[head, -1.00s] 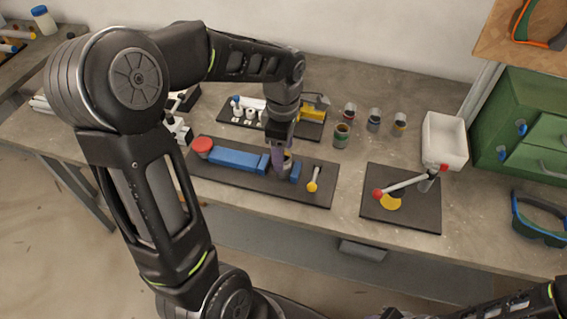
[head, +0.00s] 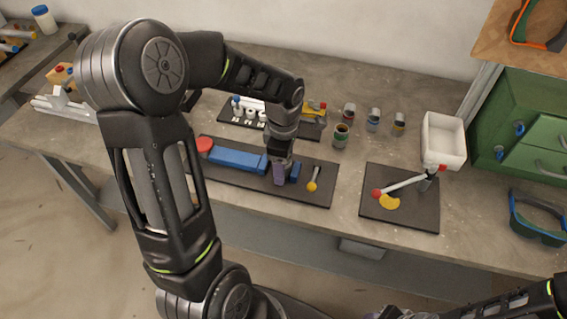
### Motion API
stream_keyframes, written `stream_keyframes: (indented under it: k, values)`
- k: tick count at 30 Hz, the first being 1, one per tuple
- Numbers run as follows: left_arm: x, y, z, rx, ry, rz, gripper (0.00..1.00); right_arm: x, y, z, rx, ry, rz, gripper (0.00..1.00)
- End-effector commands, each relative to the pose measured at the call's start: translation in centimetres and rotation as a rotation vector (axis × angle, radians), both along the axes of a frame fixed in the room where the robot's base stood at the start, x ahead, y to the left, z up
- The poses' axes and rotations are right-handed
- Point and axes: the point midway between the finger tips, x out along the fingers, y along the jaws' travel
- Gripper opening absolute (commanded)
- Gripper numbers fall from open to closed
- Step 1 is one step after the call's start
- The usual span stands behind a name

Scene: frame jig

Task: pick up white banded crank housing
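The dark board (head: 230,178) bears a long blue block (head: 236,159) with a red round end, and a short blue block (head: 295,172). My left gripper (head: 280,178) reaches down from above, with its purple fingers low in the gap between these blocks. The fingers and wrist cover what stands there, and I cannot tell whether they are open or shut. I cannot make out a white banded crank housing now; a grey cylinder in that gap is hidden behind the fingers.
Banded cylinders stand behind: green (head: 341,135), red (head: 349,114), blue (head: 373,119), yellow (head: 398,123). A white bin (head: 443,142) is at right. A second board (head: 412,217) holds a white bar with a red knob.

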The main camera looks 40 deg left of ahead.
Motion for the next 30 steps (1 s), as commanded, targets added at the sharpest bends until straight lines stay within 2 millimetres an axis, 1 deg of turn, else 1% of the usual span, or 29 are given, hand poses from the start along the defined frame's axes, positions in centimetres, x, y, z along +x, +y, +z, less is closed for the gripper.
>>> stream_keyframes:
  k: [2,24,30]
  values:
    - [0.0,0.0,0.01,0.0,0.0,0.0,0.6,0.0,0.0,0.0,0.0,0.0,0.0,0.32]
    - [0.01,0.0,0.01,0.0,0.0,0.0,0.0,0.0,0.0,0.0,0.0,0.0,0.0,0.32]
    - [0.02,0.0,0.03,0.0,-0.001,0.0,0.0,0.0,0.0,0.01,0.0,0.0,0.0,0.32]
